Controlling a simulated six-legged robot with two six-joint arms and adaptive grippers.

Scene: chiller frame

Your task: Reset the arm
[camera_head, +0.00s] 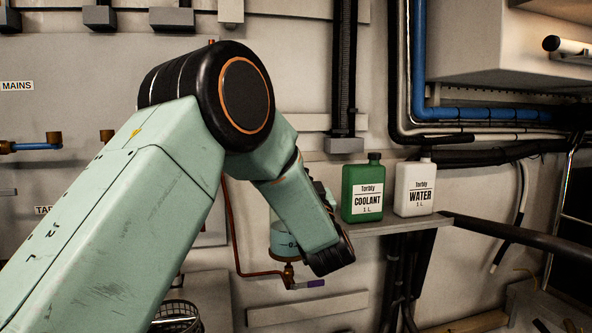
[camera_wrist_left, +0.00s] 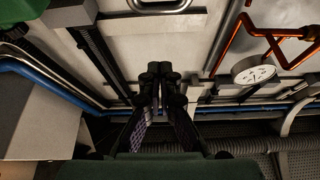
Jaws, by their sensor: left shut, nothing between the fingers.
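My left arm (camera_head: 150,190) comes in from the left in the head view, pale green with a dark round elbow joint. It bends down at the elbow, and its far end hangs just left of the bottle shelf. The left fingers cannot be made out in the head view. In the left wrist view my left gripper (camera_wrist_left: 160,78) is shut and empty, its dark fingertips together in front of the wall and pipes. My right gripper is in neither view.
A green coolant bottle (camera_head: 362,190) and a white water bottle (camera_head: 414,188) stand upright on a small shelf (camera_head: 392,225), close right of the arm. A copper pipe with a purple-handled valve (camera_head: 310,284) is below the arm. A round gauge (camera_wrist_left: 254,70) shows in the wrist view.

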